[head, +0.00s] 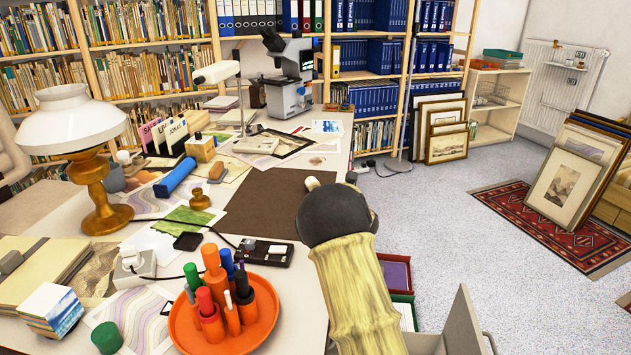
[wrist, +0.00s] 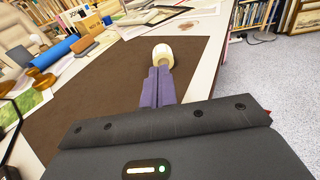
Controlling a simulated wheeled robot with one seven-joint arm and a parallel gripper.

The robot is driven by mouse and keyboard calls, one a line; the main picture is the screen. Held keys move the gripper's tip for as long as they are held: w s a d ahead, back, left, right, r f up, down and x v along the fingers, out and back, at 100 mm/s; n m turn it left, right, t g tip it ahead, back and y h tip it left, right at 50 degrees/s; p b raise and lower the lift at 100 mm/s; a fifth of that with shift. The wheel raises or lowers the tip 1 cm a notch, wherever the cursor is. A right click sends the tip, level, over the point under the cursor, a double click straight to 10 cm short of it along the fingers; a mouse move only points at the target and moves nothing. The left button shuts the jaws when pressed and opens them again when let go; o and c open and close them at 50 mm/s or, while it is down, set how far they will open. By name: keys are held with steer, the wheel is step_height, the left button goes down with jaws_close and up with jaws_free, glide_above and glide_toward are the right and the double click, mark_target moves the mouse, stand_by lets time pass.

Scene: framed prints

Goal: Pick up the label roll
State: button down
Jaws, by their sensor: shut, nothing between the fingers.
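The label roll appears to be the small cream, rounded roll (wrist: 162,56) on the dark brown mat (wrist: 105,85) in the wrist view. My gripper (wrist: 159,72) has its two purple fingers together, with nothing between them. The fingertips point at the roll and overlap its near lower edge in the picture; I cannot tell whether they touch it. In the head view my arm hides the fingers and most of that spot. Small pale bits show beside my dark wrist there, and I cannot tell if they are the roll. The mat also shows in the head view (head: 262,200).
An orange tray (head: 181,326) with several markers stands near the front of the table. A blue cylinder (head: 176,177), a lamp (head: 85,150) and a microscope (head: 290,75) stand farther off. The table's right edge is close to the roll, with open floor (head: 440,225) beyond.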

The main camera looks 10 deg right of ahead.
mark_target(315, 181)
steer(key=x, duration=0.3)
steer(key=r+x, duration=0.1)
steer(key=x, duration=0.6)
steer(key=shift+r, duration=0.2)
steer(key=shift+w+f, duration=0.3)
steer(key=shift+f, duration=0.1)
steer(key=shift+f+b, duration=0.45)
steer(key=shift+b, duration=0.45)
steer(key=shift+s+a, duration=0.15)
steer(key=shift+a, duration=0.1)
